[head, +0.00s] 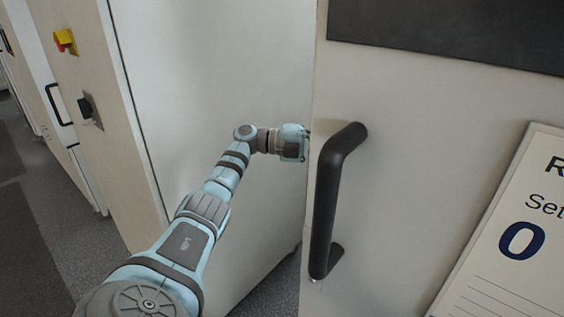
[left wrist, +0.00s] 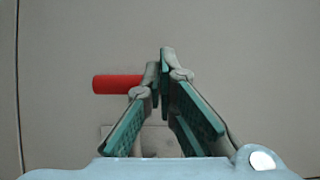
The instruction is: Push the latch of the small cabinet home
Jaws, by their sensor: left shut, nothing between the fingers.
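In the left wrist view a red, rod-shaped grip (left wrist: 116,84), which looks like the latch, lies level against a plain beige panel (left wrist: 250,70). Its right end is at or behind my fingers. A pale plate (left wrist: 107,132) shows partly below it, mostly hidden by the fingers. My left gripper (left wrist: 163,65) is shut and empty, its tips just right of the red grip; I cannot tell whether they touch it. In the head view the end of my left arm (head: 292,143) reaches the edge of a beige front, which hides the fingertips and the latch. My right gripper is not in view.
A beige front with a black bar handle (head: 328,200) stands close right of my left arm. It bears a printed sign (head: 520,240) and a dark panel (head: 450,30). At left, a cabinet carries a red-yellow switch (head: 65,41) and black knob (head: 89,107). Grey floor (head: 35,240) is clear.

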